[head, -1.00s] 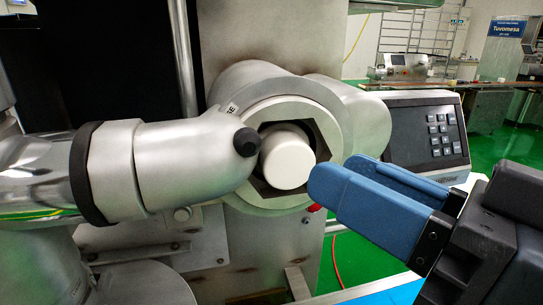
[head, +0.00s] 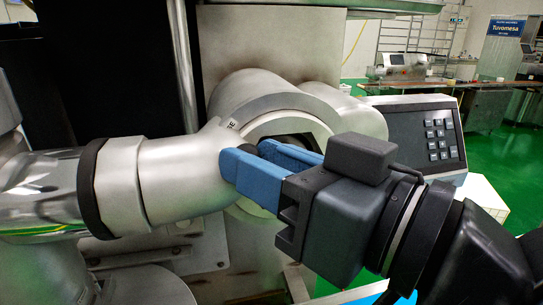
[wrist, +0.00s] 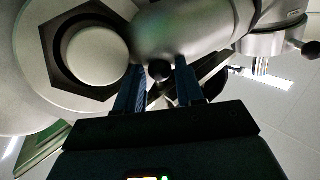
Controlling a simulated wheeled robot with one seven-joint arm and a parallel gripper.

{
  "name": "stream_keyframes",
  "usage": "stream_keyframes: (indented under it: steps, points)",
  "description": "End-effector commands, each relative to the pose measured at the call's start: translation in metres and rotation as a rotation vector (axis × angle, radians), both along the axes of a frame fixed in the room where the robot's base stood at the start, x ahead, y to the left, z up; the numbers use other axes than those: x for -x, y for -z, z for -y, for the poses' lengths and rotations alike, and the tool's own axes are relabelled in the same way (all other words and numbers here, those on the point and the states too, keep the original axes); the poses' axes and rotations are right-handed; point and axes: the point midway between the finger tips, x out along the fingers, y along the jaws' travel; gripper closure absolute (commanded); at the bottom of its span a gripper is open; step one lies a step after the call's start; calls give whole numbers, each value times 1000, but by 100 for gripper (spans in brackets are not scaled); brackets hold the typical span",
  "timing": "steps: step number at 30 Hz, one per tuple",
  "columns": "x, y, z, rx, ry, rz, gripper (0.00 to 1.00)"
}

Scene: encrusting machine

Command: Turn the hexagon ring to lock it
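The hexagon ring (head: 283,125) is a pale metal collar with a six-sided opening, on the front of the machine's round housing. In the wrist view the ring (wrist: 35,78) surrounds a dark hexagonal recess with a round white plug (wrist: 97,54) in it. A black knob (wrist: 160,70) stands beside the ring, in front of the thick grey pipe. My gripper (head: 247,155) is open, with its blue fingers in front of the ring's lower part. In the wrist view the gripper (wrist: 158,75) has the knob between its fingertips, with gaps visible. In the head view the fingers hide the plug and most of the knob.
The grey pipe (head: 165,170) runs left from the ring. A control panel with keys (head: 425,135) stands close on the right, behind my wrist. A metal column (head: 270,50) rises behind the ring. The green floor at the right is open.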

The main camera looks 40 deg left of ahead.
Motion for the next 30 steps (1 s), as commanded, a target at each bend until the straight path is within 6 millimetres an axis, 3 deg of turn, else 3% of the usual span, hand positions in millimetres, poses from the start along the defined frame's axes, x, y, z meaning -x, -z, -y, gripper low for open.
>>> stream_keyframes:
  steps: [5, 16, 30]
  points:
    - [0, 0, 0, 0, 0, 0, 64]
    - [0, 0, 0, 0, 0, 0, 100]
    - [2, 2, -1, 34, 0, 43, 100]
